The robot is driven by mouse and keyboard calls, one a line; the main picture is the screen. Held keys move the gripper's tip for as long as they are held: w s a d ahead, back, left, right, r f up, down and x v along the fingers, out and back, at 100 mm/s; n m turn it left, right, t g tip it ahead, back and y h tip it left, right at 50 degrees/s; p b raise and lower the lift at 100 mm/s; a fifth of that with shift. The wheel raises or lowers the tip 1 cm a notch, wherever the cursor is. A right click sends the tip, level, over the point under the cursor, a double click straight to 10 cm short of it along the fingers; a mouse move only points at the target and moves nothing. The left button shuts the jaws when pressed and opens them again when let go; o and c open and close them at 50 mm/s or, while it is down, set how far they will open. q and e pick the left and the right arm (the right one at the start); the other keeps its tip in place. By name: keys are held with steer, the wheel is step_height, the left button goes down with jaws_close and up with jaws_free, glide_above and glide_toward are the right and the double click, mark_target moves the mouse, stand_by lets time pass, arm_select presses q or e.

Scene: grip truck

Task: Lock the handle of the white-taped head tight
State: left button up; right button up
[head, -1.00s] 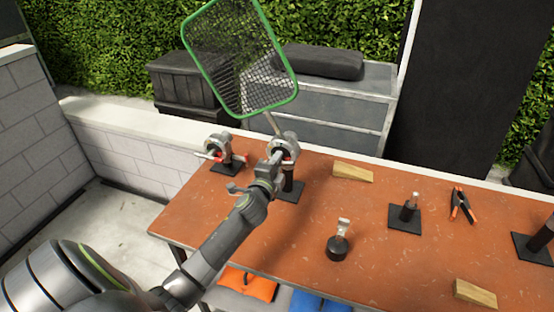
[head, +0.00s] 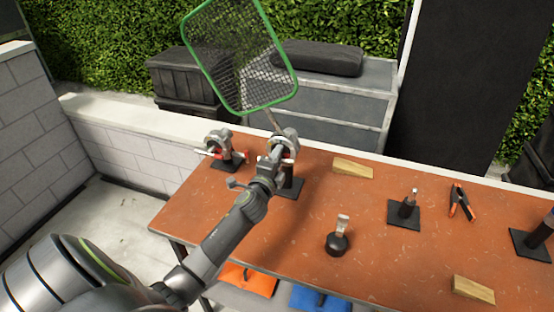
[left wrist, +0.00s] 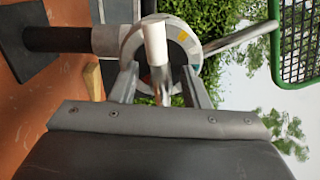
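The white-taped head (head: 287,134) is a round grey grip head on a dark post with a black square base, at the table's back edge. It holds the rod of a green-framed mesh panel (head: 240,55). In the left wrist view, the head's disc (left wrist: 184,38) has coloured marks, and its handle with a white end (left wrist: 155,42) stands in front. My left gripper (head: 279,155) is at this head. In the left wrist view its fingers (left wrist: 160,85) are apart, one on each side of the handle, with gaps visible. My right gripper is not in view.
A second head with red parts (head: 217,146) stands close on the left. The orange table (head: 290,235) also holds wooden wedges (head: 352,170), a small post on a plate (head: 405,212), a black round-based mount (head: 338,242) and a clamp (head: 461,202). The front middle is fairly clear.

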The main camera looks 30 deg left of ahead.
arm_select(q)
steer(key=b+v, duration=0.2)
steer(key=v, duration=1.5)
steer(key=shift+s, duration=0.2)
steer(key=shift+f, duration=0.1)
